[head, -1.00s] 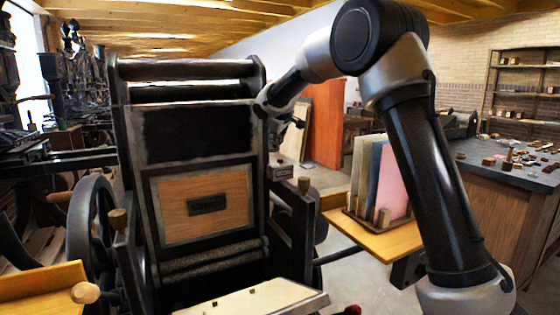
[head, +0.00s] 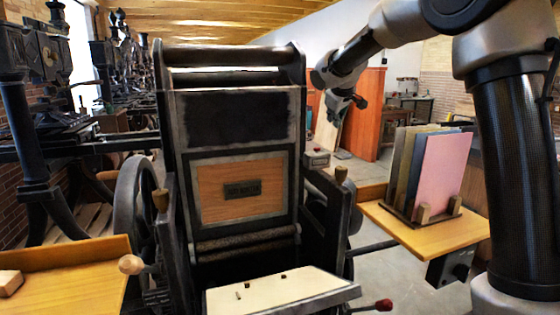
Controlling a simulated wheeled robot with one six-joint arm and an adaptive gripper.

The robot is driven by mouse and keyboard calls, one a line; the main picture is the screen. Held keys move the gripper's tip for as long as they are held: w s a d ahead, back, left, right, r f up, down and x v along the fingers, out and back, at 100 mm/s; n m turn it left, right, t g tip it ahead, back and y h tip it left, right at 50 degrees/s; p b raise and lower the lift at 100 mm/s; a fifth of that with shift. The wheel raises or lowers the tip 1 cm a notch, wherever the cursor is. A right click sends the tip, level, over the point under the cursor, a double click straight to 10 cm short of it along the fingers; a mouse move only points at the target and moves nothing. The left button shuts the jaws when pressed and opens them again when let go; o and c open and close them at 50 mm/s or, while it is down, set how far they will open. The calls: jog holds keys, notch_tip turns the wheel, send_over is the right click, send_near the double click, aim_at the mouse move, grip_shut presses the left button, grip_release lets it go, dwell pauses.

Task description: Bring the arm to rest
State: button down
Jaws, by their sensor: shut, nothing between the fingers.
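My arm comes in from the right and arches over at the top right. My gripper (head: 359,102) hangs at its end, just right of the upper part of the hand press (head: 238,116). It is shut and empty, small and dark in this view. It appears apart from the press and above the level of the yellow side board (head: 440,236).
Pink and grey sheets (head: 443,170) stand in a rack on the yellow side board at right. A cream slanted plate (head: 275,293) lies at the press front. A yellow table (head: 75,280) with a wooden block (head: 10,283) is at lower left. A red-tipped lever (head: 383,305) sticks out low.

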jog(key=s+d+m+g, duration=0.15)
jog(key=s+d, duration=0.35)
jog(key=s, duration=0.8)
jog(key=s+d+m+g, duration=0.1)
jog(key=s+d+m, duration=0.3)
jog(key=s, duration=1)
jog(key=s+d+f+g, duration=0.1)
jog(key=s+f, duration=0.3)
jog(key=s, duration=0.6)
jog(key=s+d+f+m+g+y, duration=0.1)
jog(key=s+f, duration=0.3)
jog(key=s, duration=0.7)
jog(key=shift+f, duration=0.35)
jog(key=shift+w, duration=0.1)
